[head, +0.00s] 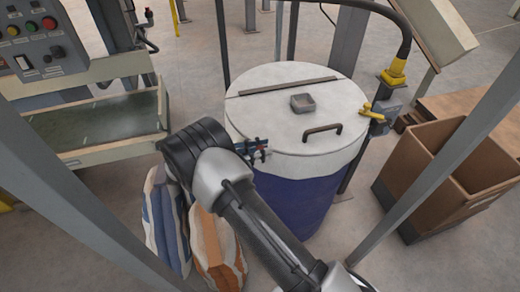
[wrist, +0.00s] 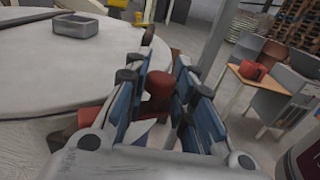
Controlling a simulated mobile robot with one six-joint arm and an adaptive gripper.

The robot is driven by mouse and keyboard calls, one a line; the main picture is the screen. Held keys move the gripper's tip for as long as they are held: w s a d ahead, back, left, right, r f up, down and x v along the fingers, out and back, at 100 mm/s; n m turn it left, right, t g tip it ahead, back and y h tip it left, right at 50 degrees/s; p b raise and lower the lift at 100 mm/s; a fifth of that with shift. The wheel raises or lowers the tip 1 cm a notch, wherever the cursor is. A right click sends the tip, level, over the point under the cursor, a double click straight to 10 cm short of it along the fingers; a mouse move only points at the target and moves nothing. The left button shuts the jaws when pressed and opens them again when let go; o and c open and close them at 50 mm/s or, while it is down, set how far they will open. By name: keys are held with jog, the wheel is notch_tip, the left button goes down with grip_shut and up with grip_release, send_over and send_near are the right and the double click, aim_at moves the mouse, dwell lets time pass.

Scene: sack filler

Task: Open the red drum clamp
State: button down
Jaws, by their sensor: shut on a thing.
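The blue drum (head: 300,205) stands upright under a white lid (head: 290,125). My gripper (head: 253,148) is at the lid's left front rim in the head view. In the wrist view my gripper (wrist: 160,85) has its blue fingers on either side of the red clamp's upright end (wrist: 157,90), shut on it. Another red part (wrist: 95,118) of the clamp shows beside the lid's edge, left of the fingers. The fingers and gripper body hide the rest of the clamp. In the head view the clamp is mostly hidden and only a little red shows.
The lid carries a small grey tray (head: 303,103) and a dark handle (head: 322,130). A yellow lever (head: 372,113) sits at its right side. Striped sacks (head: 215,250) stand left of the drum. An open brown box (head: 415,190) stands to the right. Grey posts (head: 460,140) flank the area.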

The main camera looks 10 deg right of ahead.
jog(key=c, duration=1.3)
grip_release()
jog(key=shift+c, duration=0.2)
jog(key=shift+a, duration=0.1)
jog(key=s+a, duration=0.1)
jog(key=a, duration=1)
jog(key=shift+s+a, duration=0.35)
jog(key=shift+a, duration=0.05)
